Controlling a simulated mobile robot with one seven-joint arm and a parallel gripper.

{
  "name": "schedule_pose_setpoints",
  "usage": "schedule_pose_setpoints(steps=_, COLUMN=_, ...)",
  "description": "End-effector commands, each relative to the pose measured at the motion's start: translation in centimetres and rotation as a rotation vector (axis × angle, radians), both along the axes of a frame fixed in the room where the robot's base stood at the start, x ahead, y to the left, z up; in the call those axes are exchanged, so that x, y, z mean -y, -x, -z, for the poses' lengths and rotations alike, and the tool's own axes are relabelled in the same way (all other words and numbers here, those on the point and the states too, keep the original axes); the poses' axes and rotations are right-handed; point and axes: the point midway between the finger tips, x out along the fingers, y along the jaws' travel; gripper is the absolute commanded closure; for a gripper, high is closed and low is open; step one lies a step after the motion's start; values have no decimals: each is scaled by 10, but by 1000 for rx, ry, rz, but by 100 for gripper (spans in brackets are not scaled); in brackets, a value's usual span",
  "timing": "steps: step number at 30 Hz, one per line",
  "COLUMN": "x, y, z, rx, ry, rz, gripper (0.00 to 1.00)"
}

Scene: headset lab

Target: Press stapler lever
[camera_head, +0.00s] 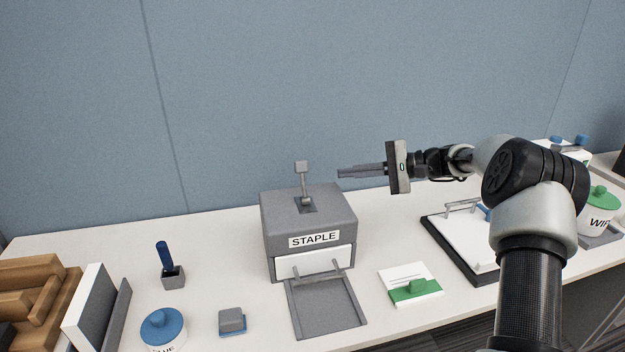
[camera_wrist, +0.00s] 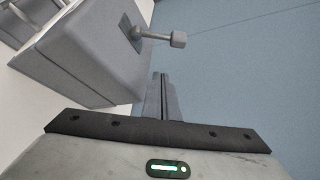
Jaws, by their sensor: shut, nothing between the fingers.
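The stapler (camera_head: 308,230) is a grey box labelled STAPLE near the middle of the table. Its lever (camera_head: 303,182) stands upright from a slot in the top and ends in a small square knob. My gripper (camera_head: 340,173) is shut and empty, pointing left in the head view. Its tips appear to the right of the lever, at about knob height and apart from it. In the wrist view the stapler (camera_wrist: 85,50), the lever with its knob (camera_wrist: 178,40) and my shut gripper (camera_wrist: 161,76) also show, with clear space between fingertips and lever.
A grey tray (camera_head: 326,312) lies before the stapler. To its right are a green-and-white card block (camera_head: 409,288) and a clipboard (camera_head: 457,240). To the left are a blue-lidded glue jar (camera_head: 162,330), a small grey block (camera_head: 232,320) and a blue-handled tool (camera_head: 166,258). A wall stands behind.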

Motion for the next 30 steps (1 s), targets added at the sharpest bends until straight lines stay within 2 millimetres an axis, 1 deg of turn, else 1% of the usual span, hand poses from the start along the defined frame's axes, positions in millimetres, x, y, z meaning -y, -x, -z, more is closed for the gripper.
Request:
schedule_pose_setpoints(steps=7, x=0, y=0, z=0, rx=0, ry=1, rz=0, gripper=100)
schedule_pose_setpoints(steps=11, x=-7, y=-1, z=2, rx=-1, ry=2, rz=-1, gripper=100)
schedule_pose_setpoints(steps=14, x=-20, y=-3, z=5, rx=0, ry=1, rz=-4, gripper=100)
schedule_pose_setpoints(steps=16, x=-32, y=-5, z=9, rx=0, ry=2, rz=-3, gripper=100)
schedule_pose_setpoints(steps=24, x=-88, y=-16, z=24, rx=-2, ry=2, rz=-4, gripper=100)
schedule_pose_setpoints(steps=26, x=-99, y=-18, z=27, rx=-1, ry=2, rz=-3, gripper=100)
schedule_pose_setpoints(steps=27, x=-95, y=-13, z=21, rx=1, ry=4, rz=1, gripper=100)
schedule_pose_setpoints(steps=30, x=-94, y=1, z=14, rx=-1, ry=4, rz=0, gripper=100)
